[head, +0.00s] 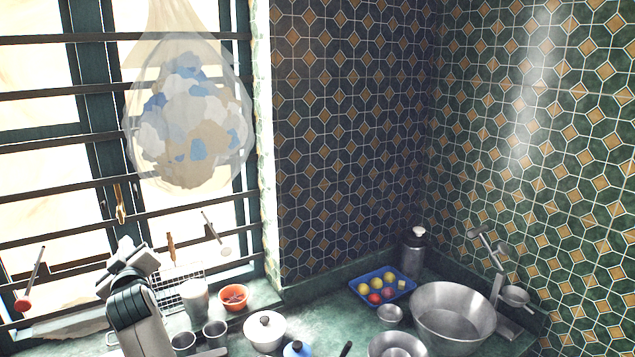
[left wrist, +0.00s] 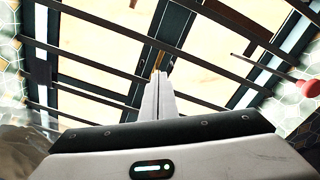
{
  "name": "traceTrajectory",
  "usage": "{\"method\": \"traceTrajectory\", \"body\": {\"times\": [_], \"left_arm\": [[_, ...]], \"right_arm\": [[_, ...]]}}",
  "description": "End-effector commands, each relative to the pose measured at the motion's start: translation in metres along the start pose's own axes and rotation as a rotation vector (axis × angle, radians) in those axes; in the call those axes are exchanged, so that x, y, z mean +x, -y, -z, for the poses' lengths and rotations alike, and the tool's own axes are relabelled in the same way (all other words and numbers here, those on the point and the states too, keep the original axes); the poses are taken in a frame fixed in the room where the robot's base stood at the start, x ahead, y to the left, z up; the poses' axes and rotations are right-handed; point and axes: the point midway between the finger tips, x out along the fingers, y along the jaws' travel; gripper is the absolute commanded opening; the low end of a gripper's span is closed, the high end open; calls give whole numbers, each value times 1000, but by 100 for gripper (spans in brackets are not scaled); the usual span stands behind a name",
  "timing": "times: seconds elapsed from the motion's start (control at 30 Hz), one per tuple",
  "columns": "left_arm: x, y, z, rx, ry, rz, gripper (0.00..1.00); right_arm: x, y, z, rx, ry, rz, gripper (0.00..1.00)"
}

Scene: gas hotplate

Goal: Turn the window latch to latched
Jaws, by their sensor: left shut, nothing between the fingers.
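The window latch (head: 120,203) looks like a small brass-coloured piece hanging nearly upright on the dark green window frame, behind the bars. In the left wrist view a bit of the brass latch (left wrist: 157,62) shows just past my fingertips; the rest is hidden by the fingers. My left gripper (head: 126,246) is below the latch in the head view. In the left wrist view its fingers (left wrist: 159,78) are shut together with nothing between them, pointing at the latch between two bars. I cannot tell whether they touch it. My right gripper is not in view.
Dark horizontal bars (head: 60,194) cross the window. A ladle with a red end (head: 24,303) hangs at left, and a bag of crumpled pieces (head: 190,120) hangs above. An orange bowl (head: 233,299), a white pot (head: 265,331) and metal cups crowd the counter below.

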Motion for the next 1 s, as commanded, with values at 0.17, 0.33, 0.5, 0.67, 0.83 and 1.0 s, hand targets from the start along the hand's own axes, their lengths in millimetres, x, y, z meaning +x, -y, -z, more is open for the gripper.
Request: {"method": "traceTrajectory", "body": {"times": [0.17,0.33,0.5,0.67,0.83,1.0], "left_arm": [[4,0,0,1,-1,0,0],[15,1,-2,1,0,0,0],[32,2,-2,1,-1,0,0],[49,0,0,1,0,0,0],[62,0,-1,0,1,0,0],[69,0,0,0,1,0,0]], "right_arm": [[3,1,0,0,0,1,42],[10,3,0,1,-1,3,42],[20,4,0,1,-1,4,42],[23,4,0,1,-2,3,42],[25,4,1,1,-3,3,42],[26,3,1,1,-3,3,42]]}}
